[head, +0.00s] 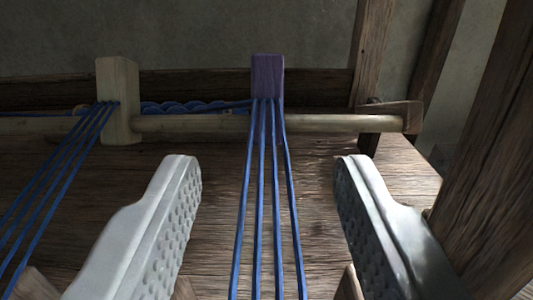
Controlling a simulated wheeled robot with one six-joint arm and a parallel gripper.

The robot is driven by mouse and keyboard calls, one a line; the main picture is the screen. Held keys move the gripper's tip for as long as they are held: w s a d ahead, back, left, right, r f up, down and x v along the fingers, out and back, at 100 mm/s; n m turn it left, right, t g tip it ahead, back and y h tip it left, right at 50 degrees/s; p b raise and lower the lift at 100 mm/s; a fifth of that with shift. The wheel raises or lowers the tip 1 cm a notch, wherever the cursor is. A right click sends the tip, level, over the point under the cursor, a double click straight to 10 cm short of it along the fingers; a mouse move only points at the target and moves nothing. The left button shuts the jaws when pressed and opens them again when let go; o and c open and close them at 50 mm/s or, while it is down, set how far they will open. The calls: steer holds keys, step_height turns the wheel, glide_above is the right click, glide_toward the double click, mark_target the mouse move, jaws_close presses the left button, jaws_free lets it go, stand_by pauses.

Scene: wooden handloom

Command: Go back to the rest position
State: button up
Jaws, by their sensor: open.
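My gripper (266,165) is open, with its two grey ridged fingers apart at the lower left and lower right. Nothing is between the finger pads that I can see held. A bundle of blue threads (264,200) runs up the middle of the view, between the fingers in the picture, to a purple block (267,77) on a wooden rod. Whether the threads lie at finger depth or below, I cannot tell.
A pale wooden block (118,100) stands on the rod (210,123) at left, with more blue threads (60,190) running down-left. Blue cord lies behind the rod. A thick dark post (490,170) rises close at right. Wooden boards (215,165) lie beneath.

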steer(key=s+a+r+h, duration=0.4)
steer(key=a+r, duration=0.9)
steer(key=r, duration=0.1)
steer(key=s+a+r+y, duration=0.1)
steer(key=s+a+r, duration=0.1)
steer(key=s+a, duration=0.5)
steer(key=s+a+r+y, duration=0.2)
steer(key=s+a+r, duration=0.1)
steer(key=s+a, duration=0.3)
steer(key=shift+s+a+r+g, duration=0.15)
steer(key=shift+s+a+g, duration=0.2)
steer(key=shift+s, duration=0.85)
